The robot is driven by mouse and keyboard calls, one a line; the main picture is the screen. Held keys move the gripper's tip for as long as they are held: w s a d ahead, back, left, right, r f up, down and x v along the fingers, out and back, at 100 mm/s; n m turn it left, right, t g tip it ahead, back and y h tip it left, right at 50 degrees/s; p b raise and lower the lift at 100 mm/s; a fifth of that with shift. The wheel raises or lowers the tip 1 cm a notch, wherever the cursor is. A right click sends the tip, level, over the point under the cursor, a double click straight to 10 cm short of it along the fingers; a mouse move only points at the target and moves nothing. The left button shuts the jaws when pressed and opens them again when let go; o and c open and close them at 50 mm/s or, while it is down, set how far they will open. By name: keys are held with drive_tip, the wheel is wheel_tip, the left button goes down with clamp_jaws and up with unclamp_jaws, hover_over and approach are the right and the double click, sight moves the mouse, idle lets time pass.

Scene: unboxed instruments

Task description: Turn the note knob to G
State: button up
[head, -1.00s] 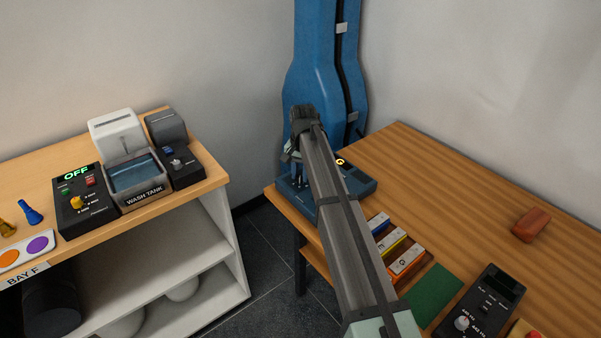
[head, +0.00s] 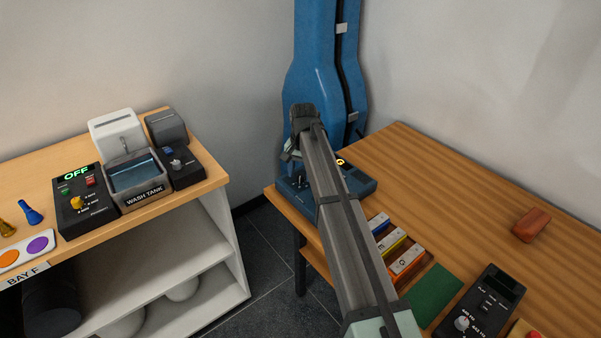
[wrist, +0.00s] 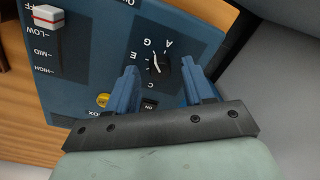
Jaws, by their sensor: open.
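A blue device (head: 357,184) stands at the table's far left corner, partly hidden by my arm in the head view. In the wrist view its blue panel (wrist: 88,75) shows a small dark note knob (wrist: 160,66) with a white pointer line. The letters C, E, G and A are printed around it. The pointer lies toward the upper side, near G, but its exact setting is hard to tell. My gripper (wrist: 161,74) is open, with one blue finger on each side of the knob. I cannot tell whether the fingers touch it.
The panel also has a white-and-red slider (wrist: 47,17) beside LOW, MID and HIGH labels, and a yellow round part (wrist: 102,100). A blue instrument case (head: 318,80) stands behind. Colored bars (head: 392,242), a green mat (head: 434,296) and a black device (head: 486,305) lie nearer.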

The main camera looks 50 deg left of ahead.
sight(302, 176)
wheel_tip(302, 176, up, 13)
drive_tip(key=shift+d+r, duration=0.2)
drive_tip(key=shift+d, duration=0.05)
drive_tip(key=shift+w, duration=0.1)
idle(0.6)
